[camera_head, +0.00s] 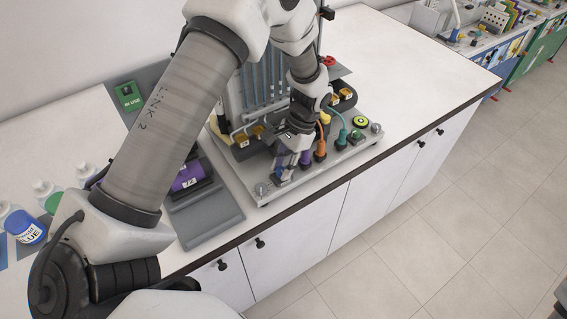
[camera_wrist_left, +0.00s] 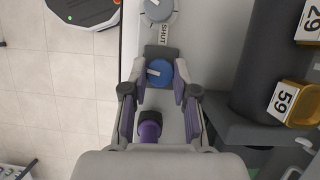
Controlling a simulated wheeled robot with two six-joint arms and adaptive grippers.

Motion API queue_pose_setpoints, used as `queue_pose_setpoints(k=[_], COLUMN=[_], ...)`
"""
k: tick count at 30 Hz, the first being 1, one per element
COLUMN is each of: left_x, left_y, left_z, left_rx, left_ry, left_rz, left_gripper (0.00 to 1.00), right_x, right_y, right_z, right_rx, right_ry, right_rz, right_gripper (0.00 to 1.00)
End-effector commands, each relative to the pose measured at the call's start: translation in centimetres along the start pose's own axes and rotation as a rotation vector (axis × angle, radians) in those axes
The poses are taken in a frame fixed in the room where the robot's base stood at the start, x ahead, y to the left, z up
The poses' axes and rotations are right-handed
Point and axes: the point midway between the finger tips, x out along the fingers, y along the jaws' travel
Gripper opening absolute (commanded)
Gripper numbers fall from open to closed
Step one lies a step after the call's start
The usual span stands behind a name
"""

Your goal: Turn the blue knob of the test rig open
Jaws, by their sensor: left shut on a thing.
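The test rig (camera_head: 345,156) is a grey board on the white counter, with upright tubes at its back and a row of coloured fittings along its front. The blue knob (camera_wrist_left: 159,73) sits between my left fingertips in the wrist view, with a white mark on its left part. My left gripper (camera_head: 282,170) reaches down to the front left of the rig; it also shows in the wrist view (camera_wrist_left: 160,82), shut on the knob from both sides. In the head view the gripper mostly hides the knob. My right gripper is not in view.
A "SHUT" label (camera_wrist_left: 165,35) and a grey round fitting (camera_wrist_left: 159,9) lie beyond the knob. A purple fitting (camera_wrist_left: 150,127) stands close below the fingers. Bottles (camera_head: 25,227) and a purple device (camera_head: 188,177) stand left.

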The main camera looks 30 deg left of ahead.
Motion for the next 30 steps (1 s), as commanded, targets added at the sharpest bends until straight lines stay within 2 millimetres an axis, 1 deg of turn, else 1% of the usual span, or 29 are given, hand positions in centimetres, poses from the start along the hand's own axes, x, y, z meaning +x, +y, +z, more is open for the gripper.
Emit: queue_pose_setpoints(k=[6,12,27,28,29,30], left_x=[0.26,0.29,0.29,0.29,0.28,0.26], left_y=[0.03,0.02,0.01,0.01,0.00,-0.01], left_z=[0.17,0.17,0.14,0.14,0.13,0.12], left_rx=[-0.116,-0.173,-0.192,-0.192,-0.192,-0.191], left_ry=[-0.007,-0.008,-0.007,-0.007,-0.007,-0.006], left_rz=[0.052,0.075,0.082,0.082,0.082,0.081], left_gripper=[0.00,0.00,0.00,0.35,0.46,0.53], right_x=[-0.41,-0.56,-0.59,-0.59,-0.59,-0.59], right_y=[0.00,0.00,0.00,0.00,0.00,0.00], right_z=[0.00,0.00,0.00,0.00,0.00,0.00], right_rx=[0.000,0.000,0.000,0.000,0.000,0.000], right_ry=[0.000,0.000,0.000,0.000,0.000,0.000], right_rz=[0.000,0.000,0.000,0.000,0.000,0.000], right_gripper=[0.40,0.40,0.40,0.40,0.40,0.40])
